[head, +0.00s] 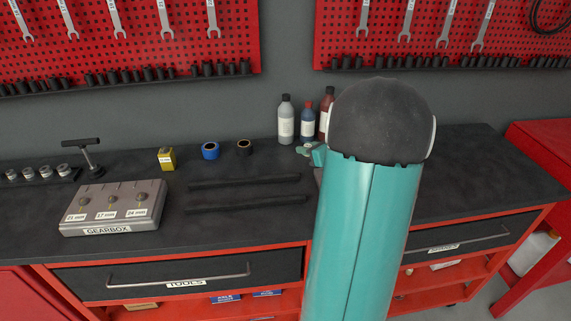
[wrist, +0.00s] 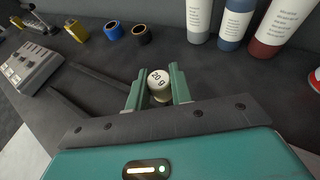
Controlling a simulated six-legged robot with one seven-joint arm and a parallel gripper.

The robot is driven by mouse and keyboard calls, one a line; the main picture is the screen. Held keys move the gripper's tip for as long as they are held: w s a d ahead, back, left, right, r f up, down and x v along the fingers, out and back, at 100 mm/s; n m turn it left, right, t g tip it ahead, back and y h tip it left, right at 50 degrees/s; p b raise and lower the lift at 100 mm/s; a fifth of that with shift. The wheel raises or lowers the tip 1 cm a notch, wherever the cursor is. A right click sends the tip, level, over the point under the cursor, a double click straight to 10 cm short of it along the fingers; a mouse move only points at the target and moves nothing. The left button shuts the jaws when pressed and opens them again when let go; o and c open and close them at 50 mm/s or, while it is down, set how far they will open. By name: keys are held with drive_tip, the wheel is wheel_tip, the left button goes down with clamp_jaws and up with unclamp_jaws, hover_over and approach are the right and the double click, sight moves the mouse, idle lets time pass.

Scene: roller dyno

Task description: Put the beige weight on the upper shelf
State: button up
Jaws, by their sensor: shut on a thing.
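The beige weight (wrist: 159,80), a small round piece with "20 g" on its top, sits between the two green fingers of my gripper (wrist: 158,90) in the wrist view. The gripper is shut on it, over the dark bench top; I cannot tell its exact height above the bench. In the head view my teal arm hides most of the gripper (head: 311,152), and only a teal tip shows beside the arm. Under the drawers are open red shelves; the upper one on the right (head: 471,273) holds a few small boxes, partly hidden by my arm.
Three bottles (head: 286,121) stand at the back of the bench near the gripper. Left of them are black and blue tape rolls (head: 210,150), a yellow box (head: 166,159), two dark rails (head: 245,181) and a grey gearbox unit (head: 113,206). The bench's right end is clear.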

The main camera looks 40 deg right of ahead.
hover_over(290, 170)
drive_tip(key=f, duration=0.6)
drive_tip(key=shift+s+f, duration=0.15)
drive_tip(key=shift+s, duration=0.15)
drive_tip(key=shift+w+f, duration=0.15)
drive_tip(key=shift+f, duration=0.8)
drive_tip(key=shift+w+f, duration=0.15)
drive_tip(key=shift+f, duration=0.75)
drive_tip(key=shift+f, duration=0.2)
drive_tip(key=o, duration=0.9)
drive_tip(key=shift+o, duration=0.2)
drive_tip(key=shift+r, duration=0.1)
